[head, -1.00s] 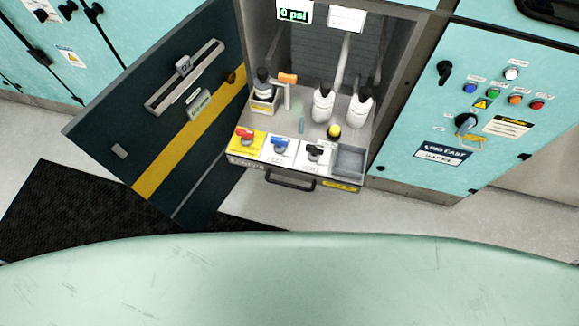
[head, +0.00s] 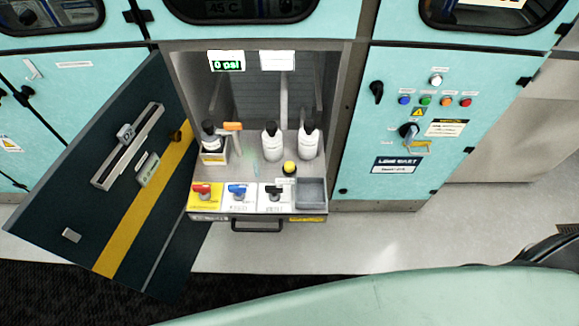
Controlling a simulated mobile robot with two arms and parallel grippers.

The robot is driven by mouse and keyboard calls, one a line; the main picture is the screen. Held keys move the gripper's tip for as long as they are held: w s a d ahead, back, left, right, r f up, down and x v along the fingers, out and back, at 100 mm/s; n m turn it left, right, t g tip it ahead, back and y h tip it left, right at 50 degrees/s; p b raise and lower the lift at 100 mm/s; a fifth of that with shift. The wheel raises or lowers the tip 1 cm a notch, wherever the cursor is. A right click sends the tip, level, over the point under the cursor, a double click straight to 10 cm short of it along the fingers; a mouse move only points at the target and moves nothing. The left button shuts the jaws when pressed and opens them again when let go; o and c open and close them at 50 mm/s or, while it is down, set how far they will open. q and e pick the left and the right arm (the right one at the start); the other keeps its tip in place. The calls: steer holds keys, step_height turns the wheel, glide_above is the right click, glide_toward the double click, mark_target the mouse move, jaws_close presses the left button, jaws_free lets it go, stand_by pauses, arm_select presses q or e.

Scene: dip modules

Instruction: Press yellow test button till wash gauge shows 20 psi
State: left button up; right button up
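The yellow test button (head: 290,168) stands on the open bay's floor, behind the row of valve handles and right of centre. The wash gauge (head: 227,61) hangs at the bay's upper left and reads 0 psi in green on black. Nothing touches the button. Neither of my grippers is in the head view.
The bay's drawer front has red (head: 203,190), blue (head: 238,191) and black (head: 275,193) valve handles and a grey bin (head: 311,192). White bottles (head: 271,142) stand behind. An open dark door (head: 105,190) juts out at left. The floor in front (head: 330,245) is clear.

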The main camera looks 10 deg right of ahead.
jaws_close()
stand_by(1.6)
